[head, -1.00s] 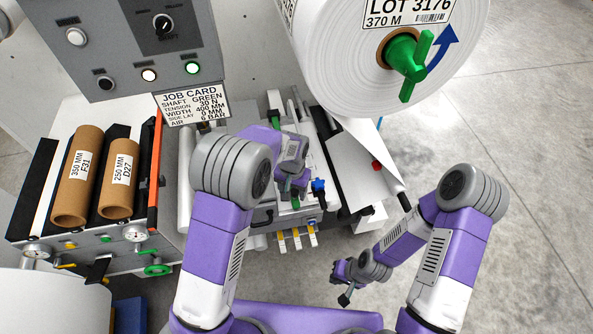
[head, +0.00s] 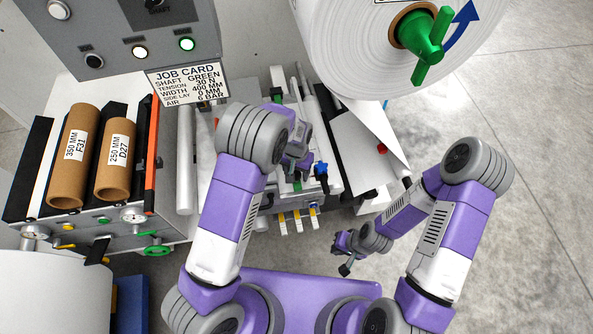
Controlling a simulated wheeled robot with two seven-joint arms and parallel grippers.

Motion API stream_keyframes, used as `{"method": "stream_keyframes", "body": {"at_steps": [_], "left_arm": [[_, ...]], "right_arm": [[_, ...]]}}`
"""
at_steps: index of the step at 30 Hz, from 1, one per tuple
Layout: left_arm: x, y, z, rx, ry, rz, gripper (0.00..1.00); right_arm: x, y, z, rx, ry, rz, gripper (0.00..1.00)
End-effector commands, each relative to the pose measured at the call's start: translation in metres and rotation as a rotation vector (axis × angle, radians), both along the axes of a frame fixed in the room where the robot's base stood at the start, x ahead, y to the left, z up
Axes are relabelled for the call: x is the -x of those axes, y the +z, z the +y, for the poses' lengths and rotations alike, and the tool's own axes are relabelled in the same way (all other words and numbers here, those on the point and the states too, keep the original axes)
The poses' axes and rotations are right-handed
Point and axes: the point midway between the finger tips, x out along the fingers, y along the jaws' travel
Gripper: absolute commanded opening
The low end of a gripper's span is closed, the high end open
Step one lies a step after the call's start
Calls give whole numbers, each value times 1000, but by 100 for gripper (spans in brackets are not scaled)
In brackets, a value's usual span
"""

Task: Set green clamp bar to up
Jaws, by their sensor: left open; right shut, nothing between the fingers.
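The splicing table (head: 337,190) stands in the middle of the head view, partly covered by my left arm. A small green part (head: 297,186) shows at the table's front, just below my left gripper, and another green piece (head: 276,92) shows at its back. I cannot tell for sure which belongs to the green clamp bar, or its position, because my arm hides much of it. My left gripper (head: 299,166) is open over the table, close to the front green part; contact cannot be told. My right gripper (head: 344,262) is shut and empty, low in front of the table.
A large white roll (head: 345,60) with a green handle (head: 428,46) hangs at upper right. A job card (head: 188,84) hangs below the grey control panel (head: 110,35). Brown cores (head: 74,160) lie at left. A blue knob (head: 321,169) is right of my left gripper. Floor at right is clear.

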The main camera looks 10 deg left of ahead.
Motion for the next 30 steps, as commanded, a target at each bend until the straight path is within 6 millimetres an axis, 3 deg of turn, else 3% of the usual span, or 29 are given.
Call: {"method": "stream_keyframes", "body": {"at_steps": [5, 17, 25, 30], "left_arm": [[0, 0, 0, 0, 0, -1, 59], [0, 0, 0, 0, 0, 0, 0], [-2, 6, 0, 4, 1, 7, 0], [-9, 37, 2, 25, 5, 67, 0]], "right_arm": [[0, 0, 0, 0, 0, 0, 0], [0, 0, 0, 0, 0, 0, 0], [0, 5, 0, 0, 0, 0, 0], [0, 27, 0, 0, 0, 0, 0]]}}
